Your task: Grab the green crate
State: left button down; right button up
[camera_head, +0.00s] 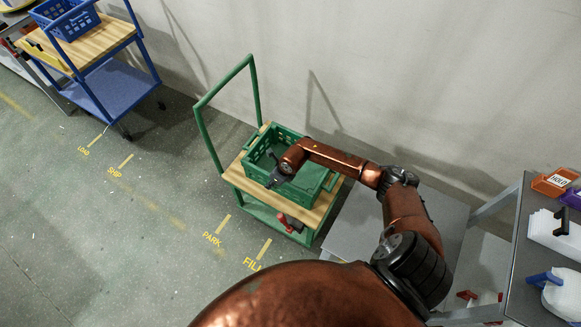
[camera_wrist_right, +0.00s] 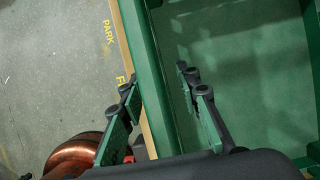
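The green crate (camera_head: 303,190) stands on the wooden top of a green cart and looks empty. My right arm reaches over it from the right. My right gripper (camera_head: 277,177) is at the crate's near-left wall. In the right wrist view, my right gripper (camera_wrist_right: 160,85) has its fingers apart. The crate's wall (camera_wrist_right: 150,60) runs between them, with one finger on the outer side and one over the inside. Contact with the wall cannot be made out. My left gripper is not in view.
The green cart (camera_head: 236,178) has an upright handle frame at the left, near the wall. A blue cart (camera_head: 112,88) with a blue crate (camera_head: 70,18) stands at the upper left. A grey table with an orange bin (camera_head: 553,183) is at the right. The floor at left is clear.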

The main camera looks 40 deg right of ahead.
jog(key=shift+c, duration=0.2)
grip_shut()
dwell(0.6)
jog(key=shift+w+r, duration=0.1)
jog(key=shift+r, duration=0.05)
